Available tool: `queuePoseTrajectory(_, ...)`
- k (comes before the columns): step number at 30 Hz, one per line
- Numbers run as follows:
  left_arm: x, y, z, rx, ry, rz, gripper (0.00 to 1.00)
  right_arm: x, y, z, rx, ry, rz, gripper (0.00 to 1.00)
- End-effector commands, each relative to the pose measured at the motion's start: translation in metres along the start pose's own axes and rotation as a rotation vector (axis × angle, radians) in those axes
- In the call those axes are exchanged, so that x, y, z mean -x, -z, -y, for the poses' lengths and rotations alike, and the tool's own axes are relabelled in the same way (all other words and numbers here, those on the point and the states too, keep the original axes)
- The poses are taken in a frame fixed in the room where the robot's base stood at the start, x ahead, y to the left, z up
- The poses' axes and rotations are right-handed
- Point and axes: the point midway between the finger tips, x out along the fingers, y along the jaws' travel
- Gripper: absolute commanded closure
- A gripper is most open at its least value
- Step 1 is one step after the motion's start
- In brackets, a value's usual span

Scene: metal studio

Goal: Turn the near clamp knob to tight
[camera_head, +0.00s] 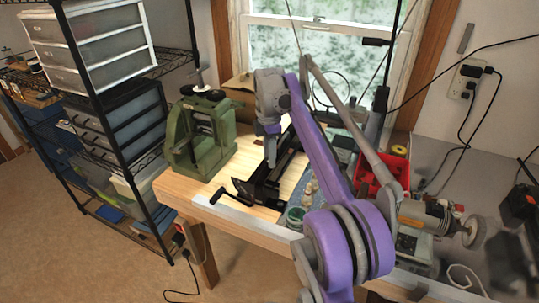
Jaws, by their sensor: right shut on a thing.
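My right gripper (271,157) points down from the wrist of my purple and grey arm. Its fingers are shut, with their tips at the black metal bench tool (262,192) that lies on the wooden worktop. What they hold is likely the near clamp knob, but it is too small and too covered by the fingers to make out its shape or how far it is turned. My arm also hides part of the tool's right side. My left gripper is not in view.
A green rolling mill (199,138) stands left of the black tool on the worktop (180,186). A red bin (384,172) and a small jar (295,217) are to the right, near my arm. A wire rack with drawers (92,40) stands at the left.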

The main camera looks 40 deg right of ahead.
Motion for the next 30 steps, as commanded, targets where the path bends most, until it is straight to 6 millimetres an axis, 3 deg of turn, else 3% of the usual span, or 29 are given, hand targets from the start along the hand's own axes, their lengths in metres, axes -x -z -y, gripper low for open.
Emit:
queuePoseTrajectory(11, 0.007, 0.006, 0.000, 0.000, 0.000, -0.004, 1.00, 0.001, 0.000, 0.000, -0.111, 0.001, 0.000, 1.00)
queuePoseTrajectory(30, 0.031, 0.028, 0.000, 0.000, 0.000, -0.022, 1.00, 0.002, 0.000, -0.001, -0.688, -0.002, 0.002, 1.00)
